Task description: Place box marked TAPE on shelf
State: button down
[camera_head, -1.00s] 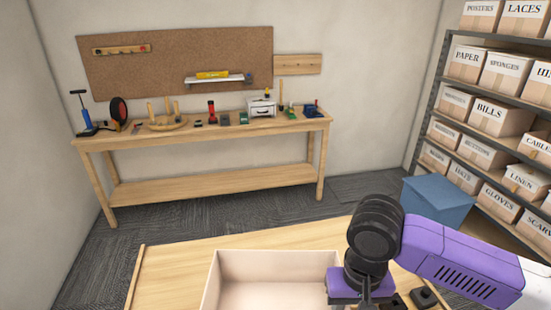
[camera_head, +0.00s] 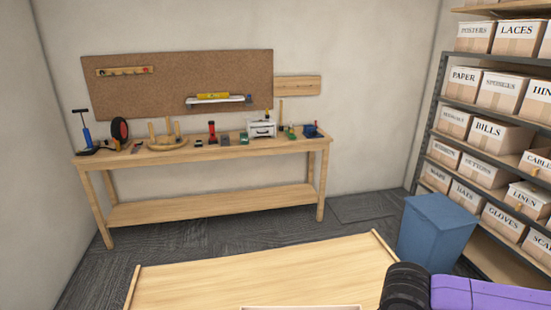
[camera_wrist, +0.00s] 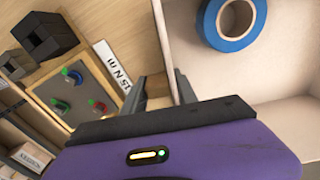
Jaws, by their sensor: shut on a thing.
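An open box (camera_wrist: 205,65) with pale walls and a blue tape roll (camera_wrist: 232,20) inside fills the upper right of the wrist view. My gripper (camera_wrist: 162,90) has its two dark fingers on either side of the box's near wall, pinching it. No TAPE marking shows. In the head view, only a sliver of the box's rim (camera_head: 300,308) shows at the bottom edge, and my gripper is out of frame. The grey-framed shelf (camera_head: 440,75) stands at the right, with rows of labelled boxes such as BILLS (camera_head: 488,131) and PAPER (camera_head: 464,78).
A wooden table top (camera_head: 260,275) lies in front of me. A blue bin (camera_head: 435,235) stands on the carpet before the shelf. A workbench (camera_head: 200,150) with tools is against the back wall. A panel with coloured knobs (camera_wrist: 80,95) lies beside the box.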

jog(key=shift+a+r, duration=0.2)
jog(key=shift+a, duration=0.1)
jog(key=a+r, duration=0.2)
jog(key=a, duration=0.1)
jog(key=shift+w+p, duration=0.4)
jog(key=r, duration=0.1)
jog(key=a+r, duration=0.2)
jog(key=r, duration=0.1)
jog(key=shift+w+p, duration=0.35)
jog(key=d+r, duration=0.1)
jog(key=r, duration=0.1)
jog(key=d+r, duration=0.1)
jog(key=r, duration=0.2)
jog(key=d+r+p, duration=0.1)
jog(key=d+r, duration=0.1)
jog(key=shift+s+r, duration=0.15)
jog(key=shift+s, duration=0.15)
jog(key=shift+s+d+r, duration=0.2)
jog(key=shift+s+d, duration=0.05)
jog(key=shift+d, duration=0.35)
jog(key=shift+a, duration=0.1)
